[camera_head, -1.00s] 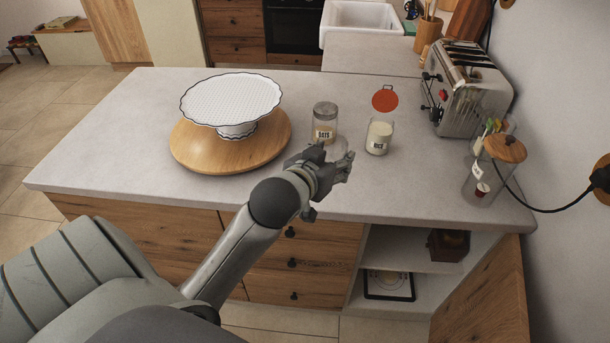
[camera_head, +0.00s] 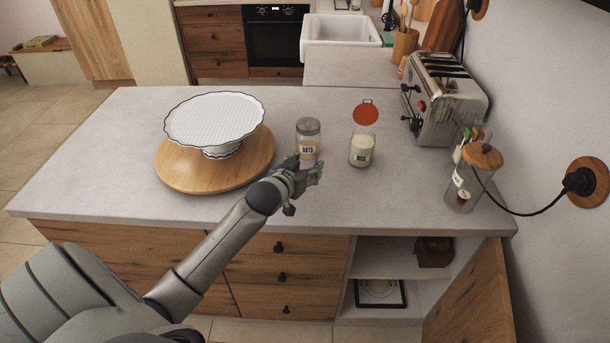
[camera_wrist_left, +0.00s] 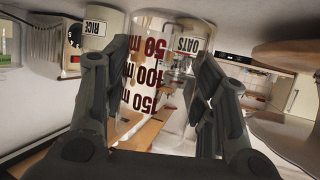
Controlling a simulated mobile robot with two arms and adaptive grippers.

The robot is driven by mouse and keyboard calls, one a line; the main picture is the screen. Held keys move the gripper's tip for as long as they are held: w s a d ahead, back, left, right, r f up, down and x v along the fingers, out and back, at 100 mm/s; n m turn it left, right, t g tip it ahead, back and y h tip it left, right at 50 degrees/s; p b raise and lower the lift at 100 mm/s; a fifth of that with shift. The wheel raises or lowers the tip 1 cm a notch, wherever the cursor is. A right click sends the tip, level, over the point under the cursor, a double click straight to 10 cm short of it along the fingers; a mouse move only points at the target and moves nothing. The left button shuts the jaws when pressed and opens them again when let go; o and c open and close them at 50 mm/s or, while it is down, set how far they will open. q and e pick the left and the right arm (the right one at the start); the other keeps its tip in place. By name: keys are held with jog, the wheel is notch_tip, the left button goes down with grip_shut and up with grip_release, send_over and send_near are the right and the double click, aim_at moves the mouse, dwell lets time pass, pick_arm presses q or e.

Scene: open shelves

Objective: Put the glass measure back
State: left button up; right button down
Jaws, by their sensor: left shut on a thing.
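The glass measure (camera_wrist_left: 150,75) is clear with red "ml" markings and shows in the left wrist view between my fingers. My left gripper (camera_head: 310,172) is shut on it; the fingers also show in the left wrist view (camera_wrist_left: 160,100). In the head view the gripper is at the counter, just in front of the oats jar (camera_head: 308,134), and I cannot clearly make out the measure there. I cannot tell whether its base touches the counter. My right gripper is not in view.
A rice jar (camera_head: 361,152) stands right of the gripper and a cake stand (camera_head: 215,120) on a wooden board (camera_head: 190,180) stands left. A toaster (camera_head: 447,95) and a wooden-lidded jar (camera_head: 468,190) are at right. Open shelves (camera_head: 385,250) lie below the counter.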

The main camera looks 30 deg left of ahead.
pick_arm(q)
jog(key=shift+w+a+f, duration=0.15)
jog(key=shift+a+f, duration=0.05)
jog(key=shift+f, duration=0.1)
notch_tip(320, 180, down, 2)
jog(key=shift+f+p, duration=0.1)
jog(key=shift+p, duration=0.45)
jog(key=shift+f, duration=0.4)
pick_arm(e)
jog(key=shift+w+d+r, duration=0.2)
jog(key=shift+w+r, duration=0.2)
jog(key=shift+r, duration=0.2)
pick_arm(q)
jog(key=shift+f, duration=0.1)
jog(key=o, duration=1.1)
